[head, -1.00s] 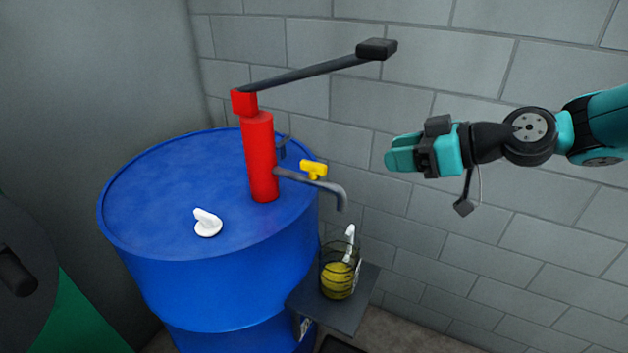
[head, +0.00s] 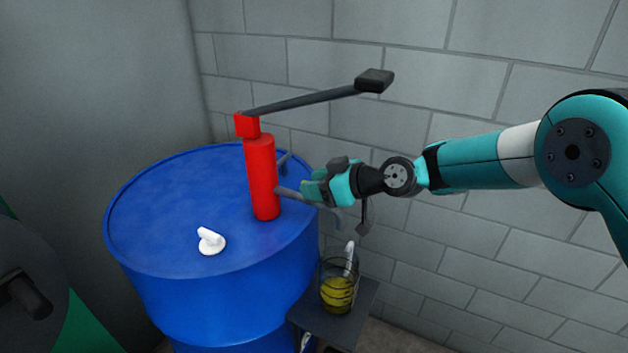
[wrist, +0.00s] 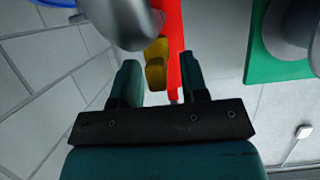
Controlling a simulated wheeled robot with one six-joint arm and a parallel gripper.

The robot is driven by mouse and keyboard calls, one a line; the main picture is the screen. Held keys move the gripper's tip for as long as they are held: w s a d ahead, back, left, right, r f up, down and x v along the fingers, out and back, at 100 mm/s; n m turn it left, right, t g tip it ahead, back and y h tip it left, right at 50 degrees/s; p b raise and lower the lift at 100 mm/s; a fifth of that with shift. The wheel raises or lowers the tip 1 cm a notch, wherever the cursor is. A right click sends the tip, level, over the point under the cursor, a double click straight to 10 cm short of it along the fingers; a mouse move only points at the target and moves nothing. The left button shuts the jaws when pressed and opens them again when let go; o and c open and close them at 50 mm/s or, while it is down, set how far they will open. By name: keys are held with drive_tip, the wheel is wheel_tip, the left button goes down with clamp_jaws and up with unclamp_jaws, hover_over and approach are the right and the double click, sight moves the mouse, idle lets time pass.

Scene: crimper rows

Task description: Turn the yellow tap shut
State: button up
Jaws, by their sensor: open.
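The yellow tap (wrist: 156,62) shows in the wrist view just ahead of and between my two fingers, beside the grey spout (wrist: 122,20). I cannot tell whether the fingers touch it. In the head view my gripper (head: 309,190) covers the tap. My gripper (wrist: 160,76) is open, at the spout to the right of the red pump (head: 262,178). The spout (head: 287,193) shows partly on both sides of my fingers in the head view.
The pump stands on a blue drum (head: 165,205) with a white cap (head: 211,241). Its dark lever (head: 310,102) reaches out above my gripper. A glass jar with yellow liquid (head: 338,292) stands on a small shelf (head: 362,297) below. A block wall is behind.

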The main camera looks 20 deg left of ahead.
drive_tip(key=shift+a+f, duration=0.15)
drive_tip(key=shift+a, duration=0.15)
clamp_jaws()
